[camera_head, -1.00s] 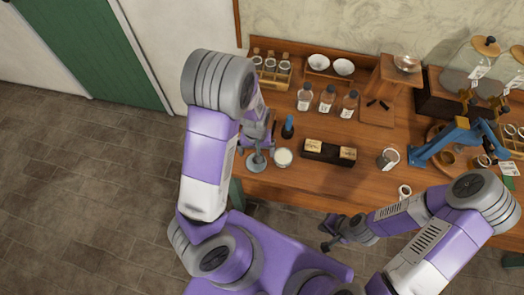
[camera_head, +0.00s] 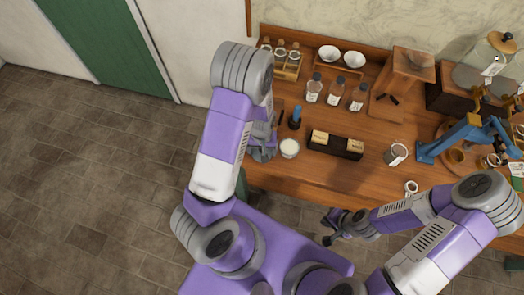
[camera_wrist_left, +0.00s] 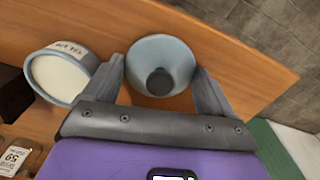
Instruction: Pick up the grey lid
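The grey lid (camera_wrist_left: 180,55) is a round, blue-grey disc with a dark round knob (camera_wrist_left: 160,82) in the middle, in the left wrist view. My left gripper (camera_wrist_left: 160,64) is open, with one finger on each side of the lid; I cannot tell whether they touch it. In the head view my left gripper (camera_head: 263,150) covers the place beside the white-filled jar (camera_head: 289,148), and I cannot clearly make out the lid there. My right gripper (camera_head: 329,230) hangs off the table's front edge, away from the lid; its opening is too small to judge.
The labelled jar (camera_wrist_left: 88,62) stands close beside the lid. A blue-topped bottle (camera_head: 295,117) and a dark box with two blocks (camera_head: 336,148) stand nearby. The wooden table (camera_head: 300,180) ends close to the lid, with floor beyond.

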